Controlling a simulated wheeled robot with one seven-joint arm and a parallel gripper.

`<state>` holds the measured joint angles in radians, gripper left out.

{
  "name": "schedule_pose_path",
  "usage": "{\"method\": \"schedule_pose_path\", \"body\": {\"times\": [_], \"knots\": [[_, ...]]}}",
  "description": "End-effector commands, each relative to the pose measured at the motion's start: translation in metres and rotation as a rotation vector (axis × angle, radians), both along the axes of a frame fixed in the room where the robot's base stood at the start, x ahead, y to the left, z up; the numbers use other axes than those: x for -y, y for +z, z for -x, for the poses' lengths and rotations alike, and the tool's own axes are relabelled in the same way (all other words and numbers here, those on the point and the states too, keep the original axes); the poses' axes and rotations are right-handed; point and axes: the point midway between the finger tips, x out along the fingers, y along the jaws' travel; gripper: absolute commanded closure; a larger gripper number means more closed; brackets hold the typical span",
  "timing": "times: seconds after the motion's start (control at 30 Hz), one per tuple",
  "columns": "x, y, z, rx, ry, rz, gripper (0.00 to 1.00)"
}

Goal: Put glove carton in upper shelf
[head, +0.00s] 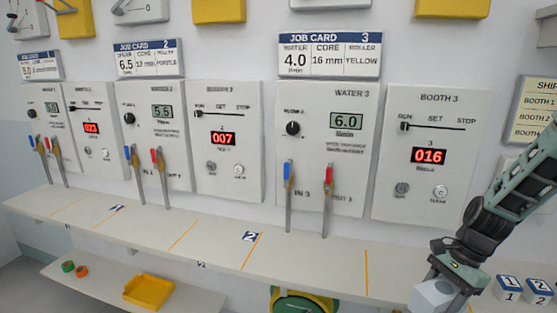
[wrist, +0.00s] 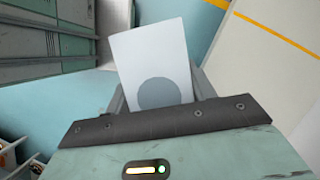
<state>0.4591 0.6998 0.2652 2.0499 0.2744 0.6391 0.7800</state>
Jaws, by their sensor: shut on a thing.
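My gripper (head: 441,284) is at the bottom right of the head view, by the front edge of the long ledge. It is shut on a pale, plain box (head: 430,298), which I take to be the glove carton. In the wrist view the carton (wrist: 148,55) is a white block with a grey round mark, tilted a little between the fingers. The lower part of the carton is cut off in the head view. I cannot tell which surface is the upper shelf.
A long pale ledge (head: 215,248) with orange lines runs under the wall panels. A lower shelf (head: 95,290) holds a yellow tray (head: 149,291) and small rings. Blue and red levers (head: 288,195) stand along the ledge. Numbered blocks (head: 508,288) sit right of my gripper.

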Motion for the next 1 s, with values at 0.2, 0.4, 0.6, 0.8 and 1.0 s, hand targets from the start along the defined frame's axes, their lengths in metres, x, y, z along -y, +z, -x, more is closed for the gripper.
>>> {"method": "schedule_pose_path", "body": {"times": [0.2,0.4,0.6,0.8,1.0], "knots": [[-0.017,-0.032,0.009,-0.002,0.425,-0.003,0.74],[-0.029,-0.069,0.017,-0.002,0.935,-0.003,0.74],[-0.032,-0.089,0.019,0.001,1.212,-0.001,0.74],[-0.032,-0.092,0.019,0.002,1.263,0.001,0.74],[-0.033,-0.091,0.019,0.002,1.26,0.003,0.74]]}}
